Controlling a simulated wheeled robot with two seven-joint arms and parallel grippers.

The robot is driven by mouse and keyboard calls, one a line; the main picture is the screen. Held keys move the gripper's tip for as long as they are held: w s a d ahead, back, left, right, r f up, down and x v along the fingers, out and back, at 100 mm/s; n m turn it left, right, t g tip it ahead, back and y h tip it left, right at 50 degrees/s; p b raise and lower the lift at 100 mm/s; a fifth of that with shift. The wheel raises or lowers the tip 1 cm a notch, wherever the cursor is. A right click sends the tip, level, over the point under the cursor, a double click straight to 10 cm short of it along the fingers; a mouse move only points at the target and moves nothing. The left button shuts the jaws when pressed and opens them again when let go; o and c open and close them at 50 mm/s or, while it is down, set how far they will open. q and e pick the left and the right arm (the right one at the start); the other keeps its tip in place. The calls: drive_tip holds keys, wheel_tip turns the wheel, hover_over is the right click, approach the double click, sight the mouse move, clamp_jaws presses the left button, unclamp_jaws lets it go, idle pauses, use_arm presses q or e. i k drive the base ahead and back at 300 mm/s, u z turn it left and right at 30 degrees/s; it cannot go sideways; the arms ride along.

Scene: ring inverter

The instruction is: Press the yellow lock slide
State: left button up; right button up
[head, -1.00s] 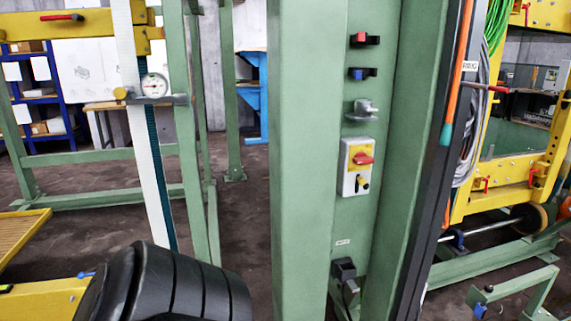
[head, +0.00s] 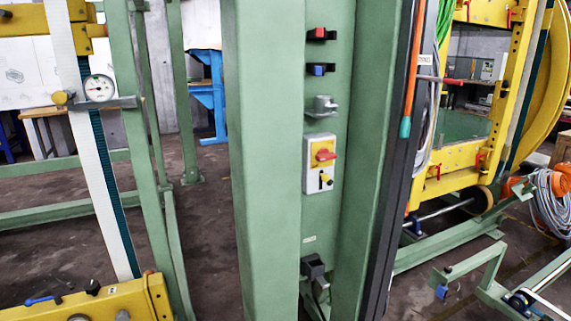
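A small grey and yellow switch box (head: 311,177) is mounted on the green column in the middle of the head view. A red rotary handle (head: 324,155) sits on its yellow upper plate. Below the handle is a small yellow slide (head: 327,180) with a dark part beside it. It is too small to tell whether the slide is pressed in. Neither of my grippers is in view, and nothing touches the box.
Above the box are a grey metal fitting (head: 321,106), a blue-and-black switch (head: 320,69) and a red-and-black switch (head: 321,34). A black socket (head: 313,266) is lower down. A yellow beam (head: 95,303) and a dial gauge (head: 99,88) are at left.

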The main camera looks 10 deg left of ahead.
sight(325, 177)
drive_tip(key=k, duration=0.5)
drive_tip(key=u, duration=0.4)
drive_tip(key=i, duration=1.45)
drive_tip(key=z, duration=0.5)
